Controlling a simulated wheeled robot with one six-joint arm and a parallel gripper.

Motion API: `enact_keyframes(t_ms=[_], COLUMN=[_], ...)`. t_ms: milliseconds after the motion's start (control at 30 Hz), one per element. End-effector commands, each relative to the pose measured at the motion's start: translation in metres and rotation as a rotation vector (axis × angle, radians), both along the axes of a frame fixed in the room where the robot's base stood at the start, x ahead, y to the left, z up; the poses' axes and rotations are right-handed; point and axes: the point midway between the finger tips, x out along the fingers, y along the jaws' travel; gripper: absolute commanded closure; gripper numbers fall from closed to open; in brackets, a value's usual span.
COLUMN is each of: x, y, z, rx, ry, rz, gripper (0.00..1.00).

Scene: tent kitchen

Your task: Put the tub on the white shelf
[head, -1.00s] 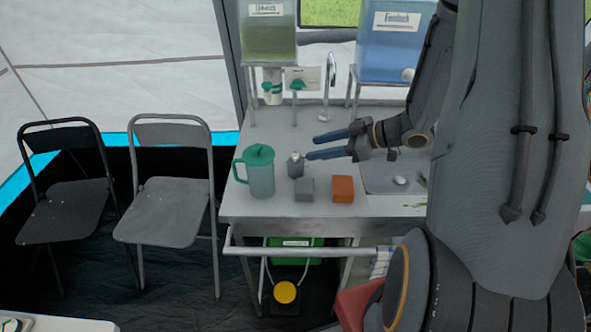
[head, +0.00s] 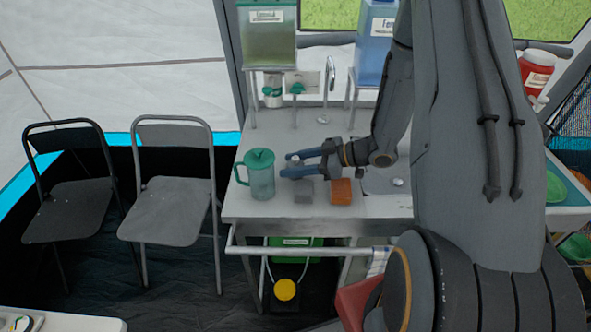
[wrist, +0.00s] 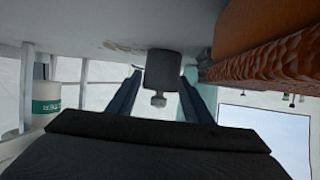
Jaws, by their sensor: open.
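My gripper (head: 287,164) is open over the counter, its fingers pointing left. A small grey bottle with a knobbed top (wrist: 162,72) stands between the fingers in the wrist view, with gaps at its sides; in the head view the fingers mostly hide it. No thing is clearly marked as the tub. A white and green container (head: 272,97) stands under the left dispenser and also shows in the wrist view (wrist: 46,98). A red container with a white label (head: 537,68) is at the far right. I cannot pick out a white shelf for sure.
A green lidded jug (head: 261,178) stands just left of the fingertips. A tap (head: 329,80) rises behind. Folding chairs (head: 168,190) stand left.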

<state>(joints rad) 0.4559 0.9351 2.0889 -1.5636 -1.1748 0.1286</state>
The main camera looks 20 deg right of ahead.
Motion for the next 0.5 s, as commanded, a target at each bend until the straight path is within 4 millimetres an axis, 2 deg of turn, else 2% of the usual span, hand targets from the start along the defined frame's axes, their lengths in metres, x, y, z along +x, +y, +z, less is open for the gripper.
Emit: enact_keyframes(t_ms=[200,500], x=[0.011,0.014], y=[0.021,0.024], z=[-0.011,-0.014], rx=[0.000,0.000], ry=[0.000,-0.001], rz=[0.001,-0.002], gripper=[0.54,0.54])
